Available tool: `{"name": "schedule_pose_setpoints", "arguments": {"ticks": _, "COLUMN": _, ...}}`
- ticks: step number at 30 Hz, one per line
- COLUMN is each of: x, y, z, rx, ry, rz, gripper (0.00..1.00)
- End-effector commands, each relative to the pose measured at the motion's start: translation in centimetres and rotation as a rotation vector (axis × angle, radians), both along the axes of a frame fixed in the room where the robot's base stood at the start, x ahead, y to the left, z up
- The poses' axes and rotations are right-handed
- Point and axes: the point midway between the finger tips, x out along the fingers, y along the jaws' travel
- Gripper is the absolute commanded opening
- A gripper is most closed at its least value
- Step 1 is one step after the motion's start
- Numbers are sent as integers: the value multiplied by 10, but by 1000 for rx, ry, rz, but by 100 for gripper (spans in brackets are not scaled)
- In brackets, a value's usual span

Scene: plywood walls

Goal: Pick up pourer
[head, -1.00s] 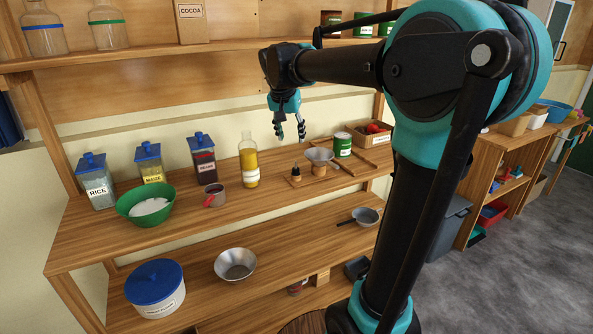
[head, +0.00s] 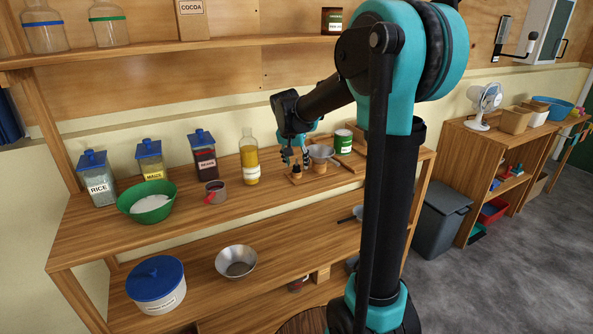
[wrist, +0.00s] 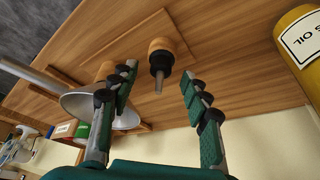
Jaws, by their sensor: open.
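In the wrist view the pourer (wrist: 160,58) shows between and beyond the fingertips, spout towards me. My gripper (head: 295,159) is pointing down just above it, open and empty. In the wrist view the two fingers of my gripper (wrist: 158,74) are spread on either side of the spout, with visible gaps.
A metal funnel (head: 320,151) stands close on the right of the pourer; it also shows in the wrist view (wrist: 84,102). An oil bottle (head: 249,165) stands to the left. A green can (head: 343,141) is behind right. The counter's front is clear.

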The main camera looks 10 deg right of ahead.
Motion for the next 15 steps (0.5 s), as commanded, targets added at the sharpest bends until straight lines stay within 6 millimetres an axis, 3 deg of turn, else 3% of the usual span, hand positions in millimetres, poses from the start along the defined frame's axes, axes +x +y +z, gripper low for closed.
{"name": "schedule_pose_setpoints", "arguments": {"ticks": 10, "x": 4, "y": -2, "z": -10, "rx": 0, "ry": 0, "rz": -1, "gripper": 47}}
{"name": "schedule_pose_setpoints", "arguments": {"ticks": 15, "x": 3, "y": -2, "z": -10, "rx": 0, "ry": 0, "rz": -1, "gripper": 29}}
